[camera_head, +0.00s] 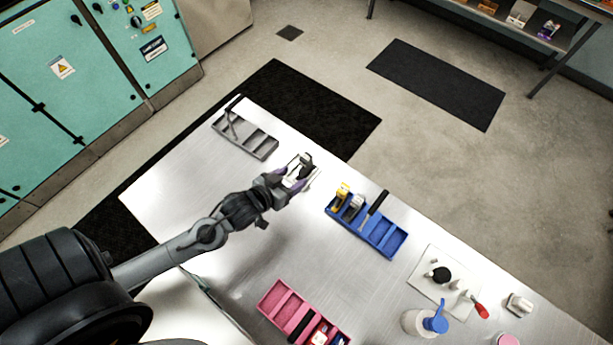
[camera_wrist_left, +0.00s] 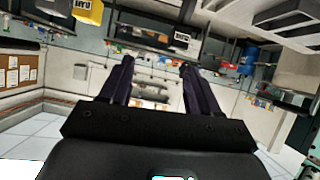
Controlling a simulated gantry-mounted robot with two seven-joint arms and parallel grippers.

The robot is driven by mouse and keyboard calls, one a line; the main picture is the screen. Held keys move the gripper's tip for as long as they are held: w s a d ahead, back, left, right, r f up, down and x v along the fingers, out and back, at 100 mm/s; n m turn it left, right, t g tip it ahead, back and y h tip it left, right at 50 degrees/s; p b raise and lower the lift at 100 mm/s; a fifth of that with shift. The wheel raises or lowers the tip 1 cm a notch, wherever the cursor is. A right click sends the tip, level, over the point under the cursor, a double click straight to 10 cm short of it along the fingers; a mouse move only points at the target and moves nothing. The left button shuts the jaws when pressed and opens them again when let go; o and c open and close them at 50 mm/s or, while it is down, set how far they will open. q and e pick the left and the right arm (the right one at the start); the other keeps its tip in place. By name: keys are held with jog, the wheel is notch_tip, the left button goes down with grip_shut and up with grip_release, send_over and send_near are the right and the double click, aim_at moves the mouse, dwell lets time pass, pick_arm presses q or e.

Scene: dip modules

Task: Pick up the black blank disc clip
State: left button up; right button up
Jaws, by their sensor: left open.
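My left gripper (camera_head: 302,168) is held out over the far edge of the metal table, between the grey tray and the blue tray. It also shows in the left wrist view (camera_wrist_left: 157,75), with two dark fingers apart and nothing clearly held between them. I cannot tell for sure which black piece is the blank disc clip. A black bar (camera_head: 301,327) lies in the pink tray (camera_head: 268,299). A long black piece (camera_head: 377,203) stands tilted in the blue tray (camera_head: 393,245). A small dark part shows at the gripper's tip, too small to name. My right gripper is out of view.
The blue tray also holds a yellow piece (camera_head: 342,193) and a grey piece (camera_head: 354,206). The grey tray (camera_head: 258,147) has a thin dark piece at its left end. A white board (camera_head: 430,284), a white bottle (camera_head: 414,324) with a blue top and small parts lie right.

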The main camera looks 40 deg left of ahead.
pick_arm(q)
jog(key=m+t+b, duration=0.1)
jog(key=b, duration=0.2)
send_near(302, 164)
jog(key=x, duration=0.8)
jog(key=shift+a+f+b, duration=0.1)
jog(key=shift+f+b, duration=0.05)
jog(key=shift+b, duration=0.15)
jog(key=shift+x, duration=2.8)
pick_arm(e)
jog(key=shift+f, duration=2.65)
pick_arm(q)
jog(key=shift+r, duration=0.2)
grip_shut()
